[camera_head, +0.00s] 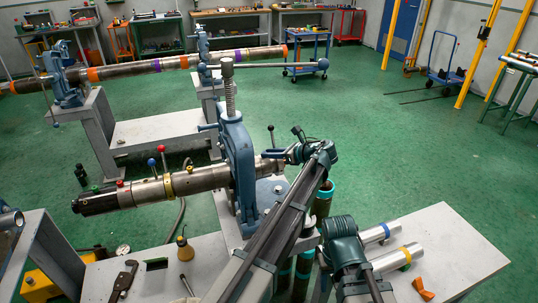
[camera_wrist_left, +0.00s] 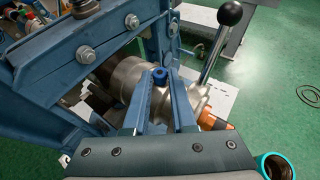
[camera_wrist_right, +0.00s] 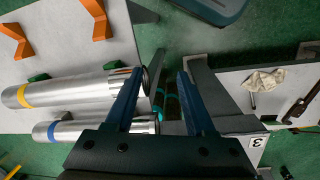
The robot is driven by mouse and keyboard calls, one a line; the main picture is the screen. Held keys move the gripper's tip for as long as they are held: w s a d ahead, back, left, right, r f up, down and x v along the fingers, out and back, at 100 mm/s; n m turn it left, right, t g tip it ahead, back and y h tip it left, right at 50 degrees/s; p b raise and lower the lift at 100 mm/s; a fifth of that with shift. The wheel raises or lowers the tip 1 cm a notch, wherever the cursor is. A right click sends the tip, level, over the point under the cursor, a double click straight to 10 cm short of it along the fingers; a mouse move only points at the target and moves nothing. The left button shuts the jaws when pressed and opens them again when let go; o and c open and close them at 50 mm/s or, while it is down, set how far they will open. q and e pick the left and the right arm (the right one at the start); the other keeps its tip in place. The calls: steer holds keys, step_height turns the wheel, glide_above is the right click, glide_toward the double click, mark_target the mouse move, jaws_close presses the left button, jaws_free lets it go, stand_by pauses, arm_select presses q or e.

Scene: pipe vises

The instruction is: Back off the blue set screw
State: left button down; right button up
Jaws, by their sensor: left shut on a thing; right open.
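The blue set screw (camera_wrist_left: 160,76) stands on the steel pipe in the left wrist view, with its round head up. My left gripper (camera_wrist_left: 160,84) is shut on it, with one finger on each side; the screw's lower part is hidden. In the head view my left gripper (camera_head: 280,153) reaches to the pipe's right end, just beyond the blue pipe vise (camera_head: 237,160). The steel pipe (camera_head: 200,181) runs through the vise and has a yellow band.
Silver tubes with blue (camera_head: 378,234) and yellow (camera_head: 397,258) bands lie on the right table, near an orange wedge (camera_head: 422,288). A black-knobbed lever (camera_wrist_left: 221,45) rises beside my left gripper. A pipe wrench (camera_head: 123,281) and oil can (camera_head: 184,246) occupy the front-left table.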

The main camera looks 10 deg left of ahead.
arm_select(q)
steer(key=n+g, duration=0.2)
steer(key=w+n+g, duration=0.1)
steer(key=n+g, duration=0.1)
steer(key=shift+w+d+g+y, duration=0.15)
steer(key=shift+g+y, duration=0.15)
steer(key=shift+n+g, duration=0.8)
steer(key=shift+g, duration=0.1)
steer(key=shift+f+g, duration=0.1)
steer(key=shift+g, duration=0.2)
steer(key=c, duration=0.7)
jaws_free()
steer(key=shift+c, duration=0.2)
